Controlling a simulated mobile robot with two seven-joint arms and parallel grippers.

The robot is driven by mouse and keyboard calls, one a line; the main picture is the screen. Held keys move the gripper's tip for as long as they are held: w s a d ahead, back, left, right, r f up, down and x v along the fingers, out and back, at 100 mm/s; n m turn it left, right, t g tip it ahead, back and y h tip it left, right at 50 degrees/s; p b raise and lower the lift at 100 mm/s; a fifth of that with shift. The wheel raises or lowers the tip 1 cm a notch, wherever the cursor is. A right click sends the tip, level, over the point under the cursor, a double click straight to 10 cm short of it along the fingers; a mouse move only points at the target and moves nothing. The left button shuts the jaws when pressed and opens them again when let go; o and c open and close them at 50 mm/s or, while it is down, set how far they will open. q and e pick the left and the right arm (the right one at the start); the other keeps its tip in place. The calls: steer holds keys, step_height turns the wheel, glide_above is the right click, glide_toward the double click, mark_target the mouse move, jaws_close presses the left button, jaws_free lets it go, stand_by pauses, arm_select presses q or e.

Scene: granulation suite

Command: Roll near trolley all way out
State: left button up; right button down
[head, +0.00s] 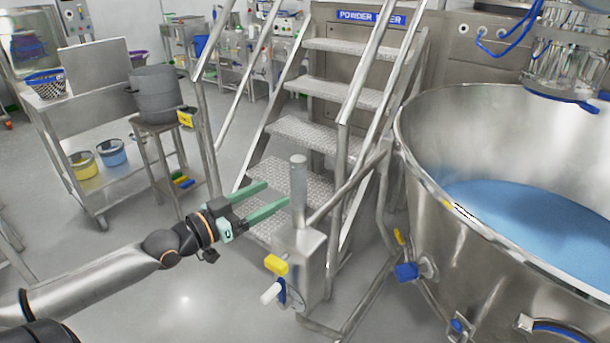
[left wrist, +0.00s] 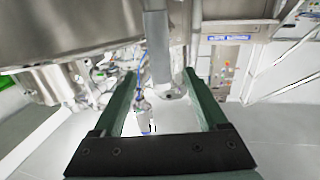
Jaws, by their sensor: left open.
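My left gripper (head: 276,195) is open and empty, its two green fingers pointing right toward a short upright steel post (head: 298,185). The post rises from a steel box (head: 300,250) with a yellow lever and a white knob. The lower fingertip looks close to the post; I cannot tell if they touch. A grey upright bar (left wrist: 155,45) shows between the fingers in the left wrist view. A steel trolley (head: 62,110) on castors stands at left; which trolley is the near one is unclear. A large steel bowl (head: 420,125) with blue contents fills the right side.
Steel steps (head: 310,132) with handrails stand behind the post. A grey pot (head: 155,95) sits on a stand at left. The floor at lower left is clear apart from my arm.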

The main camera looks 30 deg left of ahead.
arm_select(q)
steer(key=x, duration=1.2)
steer(key=shift+c, duration=0.2)
steer(key=shift+f, duration=0.1)
jaws_close()
stand_by(0.5)
stand_by(0.8)
